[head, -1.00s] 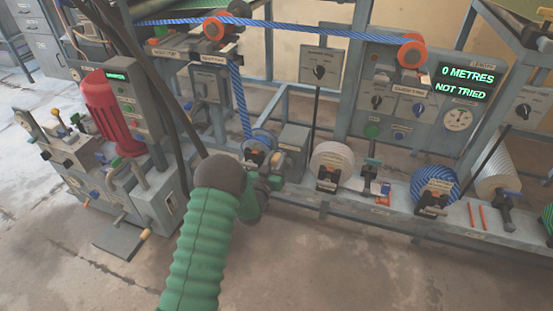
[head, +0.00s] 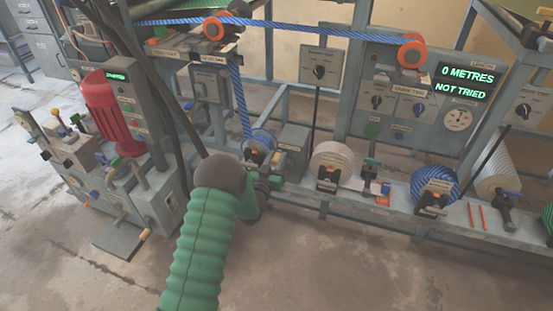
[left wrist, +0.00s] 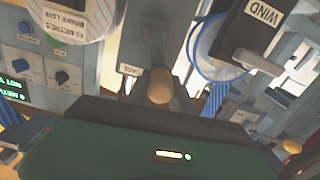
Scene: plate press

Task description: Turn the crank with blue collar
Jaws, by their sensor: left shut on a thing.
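My left gripper (head: 262,185) is low in front of the frame, at the spool wound with blue rope (head: 262,138); my own forearm partly hides it. In the left wrist view, a tan rounded knob (left wrist: 160,88) stands between the dark fingers of my left gripper (left wrist: 160,100), which is shut on it. The knob looks like a crank handle. I cannot make out a blue collar on it, as the gripper covers its lower part. A sign reading WIND (left wrist: 264,12) is at the upper right. My right gripper is not in view.
A white spool (head: 331,160) and another blue rope spool (head: 434,186) stand along the bench to the right. A display (head: 464,82) reads 0 METRES, NOT TRIED. A red motor (head: 101,103) is at left. The floor in front is clear.

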